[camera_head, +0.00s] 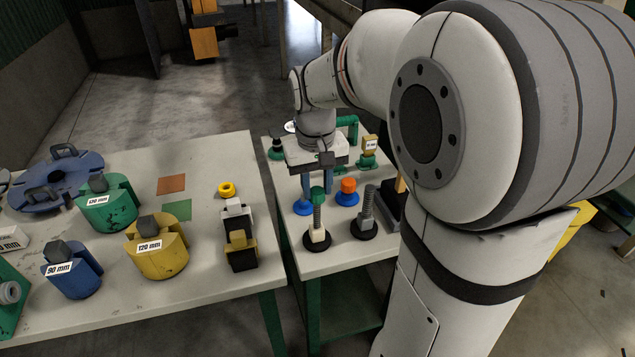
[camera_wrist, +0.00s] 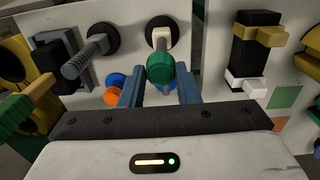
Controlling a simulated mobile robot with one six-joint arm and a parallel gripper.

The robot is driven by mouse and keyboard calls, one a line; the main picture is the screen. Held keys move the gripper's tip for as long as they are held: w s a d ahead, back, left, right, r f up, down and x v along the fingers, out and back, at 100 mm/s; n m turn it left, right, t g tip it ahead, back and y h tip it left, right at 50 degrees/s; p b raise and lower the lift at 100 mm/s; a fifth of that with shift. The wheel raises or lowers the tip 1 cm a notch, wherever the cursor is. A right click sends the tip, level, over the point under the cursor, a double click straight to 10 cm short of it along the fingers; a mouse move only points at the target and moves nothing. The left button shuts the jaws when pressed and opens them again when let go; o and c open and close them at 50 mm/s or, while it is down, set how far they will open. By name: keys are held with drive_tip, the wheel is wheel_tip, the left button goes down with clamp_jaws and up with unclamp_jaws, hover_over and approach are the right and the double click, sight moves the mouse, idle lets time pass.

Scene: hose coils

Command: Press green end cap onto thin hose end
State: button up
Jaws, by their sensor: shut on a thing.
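A green end cap (camera_head: 317,192) sits at the top of the thin hose (camera_head: 317,215), which stands upright from a white fitting on a round black base. My gripper (camera_head: 318,182) is above it, its two blue fingers pointing down, one on each side of the cap. In the wrist view the cap (camera_wrist: 160,67) is between the fingertips of my gripper (camera_wrist: 160,72), which is shut on it. The cap hides the hose end, so I cannot tell how deeply it is seated. The white fitting (camera_wrist: 161,38) shows beyond the cap.
A thicker grey hose (camera_head: 366,208) stands on its own black base to the right. An orange cap (camera_head: 348,187) and a blue cap (camera_head: 303,206) are close by. Green, yellow and blue labelled blocks stand on the left table (camera_head: 215,285).

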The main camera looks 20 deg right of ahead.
drive_tip(key=shift+f+b, duration=0.4)
drive_tip(key=shift+f, duration=0.3)
idle(0.3)
drive_tip(key=o, duration=1.3)
drive_tip(key=shift+r, duration=0.2)
drive_tip(key=shift+r+p, duration=1.85)
drive_tip(key=shift+r, duration=0.25)
drive_tip(key=shift+a+r, duration=0.15)
drive_tip(key=shift+r, duration=3.75)
